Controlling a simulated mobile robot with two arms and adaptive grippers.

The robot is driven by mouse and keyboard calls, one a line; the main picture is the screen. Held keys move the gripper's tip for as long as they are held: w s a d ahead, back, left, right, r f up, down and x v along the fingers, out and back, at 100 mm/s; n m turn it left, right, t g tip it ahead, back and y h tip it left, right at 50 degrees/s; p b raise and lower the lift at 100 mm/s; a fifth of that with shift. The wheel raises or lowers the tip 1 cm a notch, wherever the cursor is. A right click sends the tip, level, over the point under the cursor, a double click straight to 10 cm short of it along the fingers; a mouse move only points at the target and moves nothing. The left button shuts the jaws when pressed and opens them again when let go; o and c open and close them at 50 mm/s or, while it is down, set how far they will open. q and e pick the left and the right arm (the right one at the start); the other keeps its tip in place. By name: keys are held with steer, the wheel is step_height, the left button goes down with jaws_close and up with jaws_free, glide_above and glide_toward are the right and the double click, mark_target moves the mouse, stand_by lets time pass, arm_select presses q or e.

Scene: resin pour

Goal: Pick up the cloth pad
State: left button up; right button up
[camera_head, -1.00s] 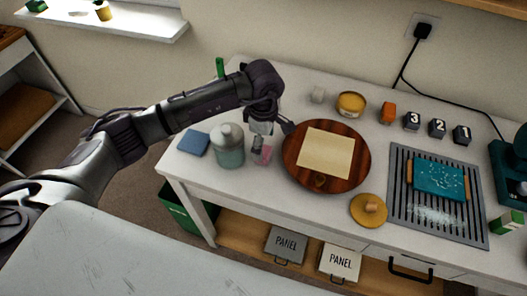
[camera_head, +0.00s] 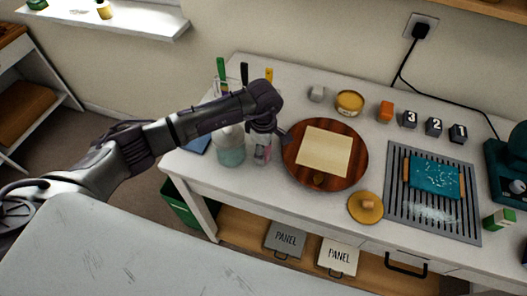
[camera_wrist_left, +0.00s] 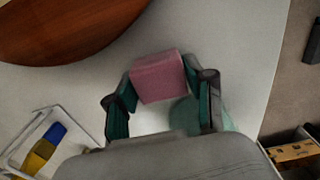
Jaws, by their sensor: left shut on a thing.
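The cloth pad, a pink block (camera_head: 261,153), is between the fingers of my left gripper (camera_head: 262,148) at the left part of the white table. In the left wrist view the pink pad (camera_wrist_left: 158,78) sits between the two fingers (camera_wrist_left: 160,100), which are shut on it. In the head view the fingers partly cover the pad, and I cannot tell whether it touches the table. My right gripper is not in view.
A teal-filled jar (camera_head: 231,152) stands close left of the gripper. A round wooden board (camera_head: 295,170) with a beige sheet (camera_head: 324,151) lies close right. A blue square (camera_head: 197,145) is partly behind my arm. Pens (camera_head: 244,73) stand behind the arm.

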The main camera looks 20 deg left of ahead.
mark_target(266, 149)
arm_select(q)
steer(key=shift+r, duration=0.15)
steer(key=shift+r, duration=0.2)
steer(key=r+b, duration=0.2)
steer(key=r, duration=0.1)
steer(key=shift+w+d+r, duration=0.1)
steer(key=shift+d+r, duration=0.15)
steer(key=shift+d, duration=0.1)
steer(key=d+r+b, duration=0.1)
steer(key=d+r, duration=0.1)
steer(key=d, duration=0.1)
steer(key=d+r+b, duration=0.2)
steer(key=d, duration=0.1)
steer(key=d+r+b, duration=0.1)
steer(key=d+r, duration=0.1)
steer(key=d, duration=0.2)
steer(key=shift+w, duration=0.1)
steer(key=shift+d+r, duration=0.4)
steer(key=shift+d, duration=0.1)
steer(key=o, duration=0.5)
steer(key=shift+c, duration=0.2)
steer(key=c, duration=0.4)
steer(key=shift+c, duration=0.2)
